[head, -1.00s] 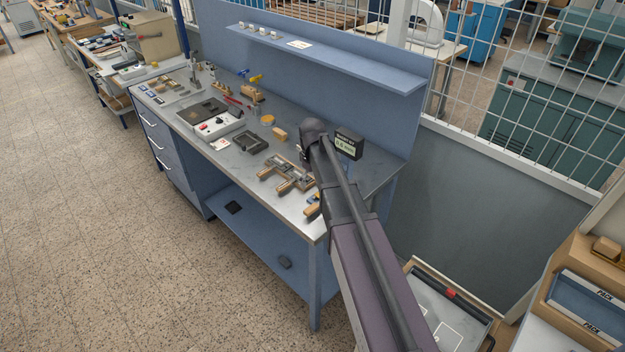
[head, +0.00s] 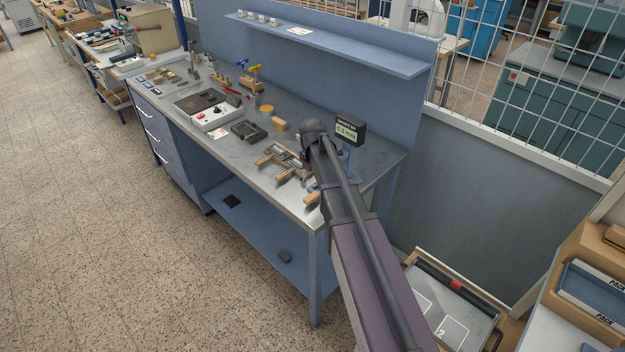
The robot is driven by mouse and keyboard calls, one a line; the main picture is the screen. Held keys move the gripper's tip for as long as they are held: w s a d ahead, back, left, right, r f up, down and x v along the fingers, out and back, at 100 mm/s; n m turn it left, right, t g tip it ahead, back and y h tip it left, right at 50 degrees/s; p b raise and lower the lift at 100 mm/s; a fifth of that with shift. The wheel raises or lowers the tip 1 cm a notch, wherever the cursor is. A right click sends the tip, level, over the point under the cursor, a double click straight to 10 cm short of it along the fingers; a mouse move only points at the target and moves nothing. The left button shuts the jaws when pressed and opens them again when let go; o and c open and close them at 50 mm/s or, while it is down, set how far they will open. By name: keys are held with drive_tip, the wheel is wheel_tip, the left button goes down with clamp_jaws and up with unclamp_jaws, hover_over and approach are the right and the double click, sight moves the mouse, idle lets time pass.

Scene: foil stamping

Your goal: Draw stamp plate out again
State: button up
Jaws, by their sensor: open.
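My gripper (head: 306,155) is at the end of my arm, low over the right part of the metal bench top (head: 228,150). My wrist hides most of its fingers. It is beside a metal piece with wooden handles (head: 280,157), and I cannot tell whether it touches it. I cannot make out for sure which piece is the stamp plate; it may be partly hidden by my wrist. A dark, shallow rectangular tray (head: 249,131) lies left of the handled piece.
A display reading about 0.6 mm (head: 349,130) stands just right of my wrist. A white control box (head: 216,117), a wooden block (head: 278,125) and small tools stand further left. A blue shelf (head: 330,47) overhangs the bench's back. The bench front edge is clear.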

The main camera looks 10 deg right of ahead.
sight(318, 194)
drive_tip(key=shift+f+b, duration=3.75)
drive_tip(key=shift+f, duration=0.3)
drive_tip(key=c, duration=0.9)
drive_tip(key=shift+s+r, duration=0.1)
drive_tip(key=shift+s, duration=0.15)
clamp_jaws()
drive_tip(key=shift+w+d, duration=0.1)
drive_tip(key=shift+w+d, duration=0.6)
drive_tip(key=shift+d, duration=0.3)
drive_tip(key=shift+d, duration=0.1)
